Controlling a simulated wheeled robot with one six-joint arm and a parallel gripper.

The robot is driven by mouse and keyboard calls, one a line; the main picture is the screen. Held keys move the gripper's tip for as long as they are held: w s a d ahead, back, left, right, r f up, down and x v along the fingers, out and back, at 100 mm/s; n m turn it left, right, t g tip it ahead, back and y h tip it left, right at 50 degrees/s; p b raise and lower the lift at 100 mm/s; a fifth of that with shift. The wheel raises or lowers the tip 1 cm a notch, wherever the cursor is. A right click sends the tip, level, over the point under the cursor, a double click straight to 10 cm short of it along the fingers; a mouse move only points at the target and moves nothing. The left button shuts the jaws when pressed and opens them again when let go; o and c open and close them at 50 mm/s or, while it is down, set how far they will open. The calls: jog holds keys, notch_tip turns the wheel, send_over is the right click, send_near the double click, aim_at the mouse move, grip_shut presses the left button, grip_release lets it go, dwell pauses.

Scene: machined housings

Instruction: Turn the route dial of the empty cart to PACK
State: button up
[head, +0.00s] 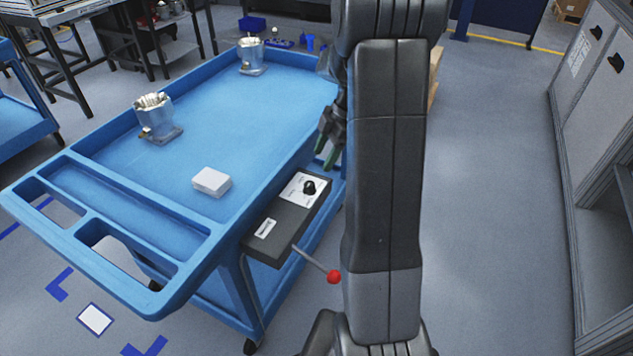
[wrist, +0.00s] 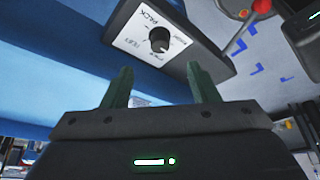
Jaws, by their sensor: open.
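The route dial is a black knob (head: 309,187) on a white plate, set on a dark control box (head: 283,227) at the near right side of a blue cart (head: 100,265). In the wrist view the knob (wrist: 160,39) sits just beyond and between my fingertips, with printed words around it; PACK is legible. I cannot tell which word its pointer faces. My gripper (head: 328,148) has green fingers and is above the cart's right edge, beyond the box and apart from the knob. In the wrist view my gripper (wrist: 160,78) is open and empty.
The cart carries two metal housings (head: 155,118) (head: 251,56) and a white block (head: 211,182). A lever with a red ball (head: 334,277) sticks out from the box. Another blue cart (head: 18,110) shows at left. Grey cabinets (head: 598,110) stand at right, with clear floor (head: 490,190) between.

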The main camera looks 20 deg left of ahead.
aim_at(311, 183)
jog(key=x, duration=0.9)
jog(key=shift+s+a+f, duration=0.1)
jog(key=shift+s+f, duration=0.05)
jog(key=shift+f, duration=0.15)
jog(key=shift+c, duration=0.4)
jog(key=c, duration=0.9)
